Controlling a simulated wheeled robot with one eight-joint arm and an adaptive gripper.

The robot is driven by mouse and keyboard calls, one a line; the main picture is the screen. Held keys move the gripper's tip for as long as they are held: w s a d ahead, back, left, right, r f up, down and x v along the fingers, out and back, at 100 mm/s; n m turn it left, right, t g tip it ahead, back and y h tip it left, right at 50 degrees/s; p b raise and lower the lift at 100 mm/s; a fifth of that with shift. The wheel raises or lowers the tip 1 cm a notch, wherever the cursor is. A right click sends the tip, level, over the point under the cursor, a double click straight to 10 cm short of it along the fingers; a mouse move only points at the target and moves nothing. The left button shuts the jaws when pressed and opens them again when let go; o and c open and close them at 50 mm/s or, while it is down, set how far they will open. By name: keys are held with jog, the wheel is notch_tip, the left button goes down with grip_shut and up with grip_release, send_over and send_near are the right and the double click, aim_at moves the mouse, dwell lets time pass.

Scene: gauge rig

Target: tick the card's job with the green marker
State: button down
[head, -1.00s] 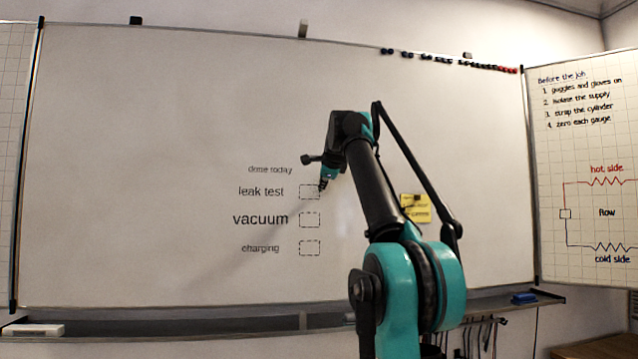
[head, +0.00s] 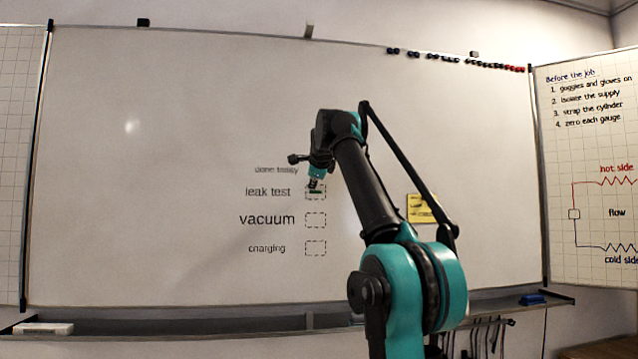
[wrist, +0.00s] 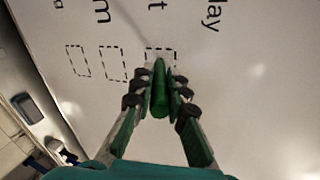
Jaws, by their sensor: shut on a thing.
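The whiteboard (head: 180,130) carries the list "done today" with "leak test" (head: 268,192), "vacuum" (head: 267,219) and "charging" (head: 267,248), each beside a dashed box. My gripper (head: 314,185) is at the leak test box (head: 323,194), partly covering it. In the wrist view my gripper (wrist: 160,92) is shut on the green marker (wrist: 160,95), its tip pointing at the dashed box (wrist: 160,52). The vacuum box (head: 315,220) and charging box (head: 315,248) are empty. The yellow card (head: 420,209) is partly behind my arm; its text is unreadable.
A tray ledge (head: 200,325) runs below the board, with a white block (head: 43,328) at the left and a blue eraser-like block (head: 532,299) at the right. Magnets (head: 460,60) line the top edge. A side panel (head: 590,140) stands at the right.

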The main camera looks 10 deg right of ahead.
jog(key=shift+a, duration=0.65)
jog(key=s, duration=0.6)
jog(key=shift+s, duration=0.1)
dwell(0.3)
jog(key=s, duration=0.3)
